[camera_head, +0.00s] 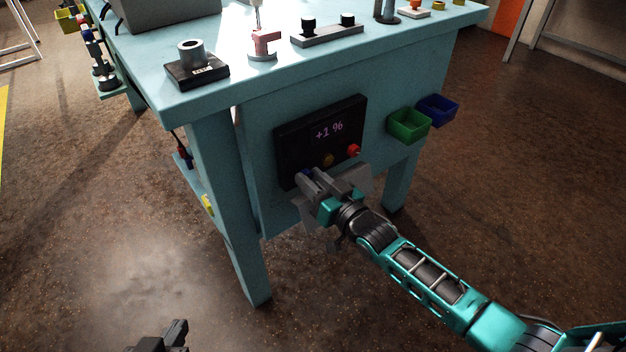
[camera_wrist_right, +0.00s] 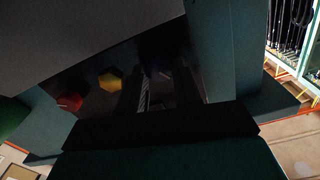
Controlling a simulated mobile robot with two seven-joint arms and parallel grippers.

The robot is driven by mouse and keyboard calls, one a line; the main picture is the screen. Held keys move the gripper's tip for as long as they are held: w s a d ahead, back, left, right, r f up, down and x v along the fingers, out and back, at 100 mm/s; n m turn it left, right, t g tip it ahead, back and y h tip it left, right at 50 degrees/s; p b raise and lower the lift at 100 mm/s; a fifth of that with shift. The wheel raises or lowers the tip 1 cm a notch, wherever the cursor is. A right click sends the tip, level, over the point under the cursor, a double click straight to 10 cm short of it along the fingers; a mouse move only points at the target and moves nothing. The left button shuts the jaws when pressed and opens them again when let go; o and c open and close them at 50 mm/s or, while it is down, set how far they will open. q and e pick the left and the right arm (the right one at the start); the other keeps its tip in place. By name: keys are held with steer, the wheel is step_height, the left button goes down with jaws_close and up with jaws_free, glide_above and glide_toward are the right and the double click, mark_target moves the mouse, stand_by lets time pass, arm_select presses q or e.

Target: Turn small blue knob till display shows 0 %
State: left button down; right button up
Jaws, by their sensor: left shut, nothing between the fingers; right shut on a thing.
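The black panel (camera_head: 287,150) is mounted on the side of the teal workbench. Its display (camera_head: 328,132) reads +1 %. The small blue knob (camera_head: 306,171) is at the panel's lower left, mostly hidden by my right gripper (camera_head: 309,178), which is shut on it. In the right wrist view the right fingers (camera_wrist_right: 160,92) reach to the panel, and the knob between them is too dark to make out. My left gripper (camera_head: 180,328) is shut and empty at the bottom edge of the head view, low and away from the bench.
A yellow knob (camera_head: 328,159) and a red knob (camera_head: 354,150) sit right of the blue one. They also show in the wrist view, yellow (camera_wrist_right: 110,80) and red (camera_wrist_right: 69,102). A green bin (camera_head: 408,126) and a blue bin (camera_head: 438,109) hang to the right. The floor in front is clear.

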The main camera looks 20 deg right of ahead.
steer(key=shift+c, duration=1.1)
steer(key=shift+m+p, duration=0.35)
steer(key=shift+m, duration=0.15)
steer(key=o, duration=1.1)
steer(key=shift+c, duration=0.2)
steer(key=p+v, duration=0.3)
steer(key=v, duration=1)
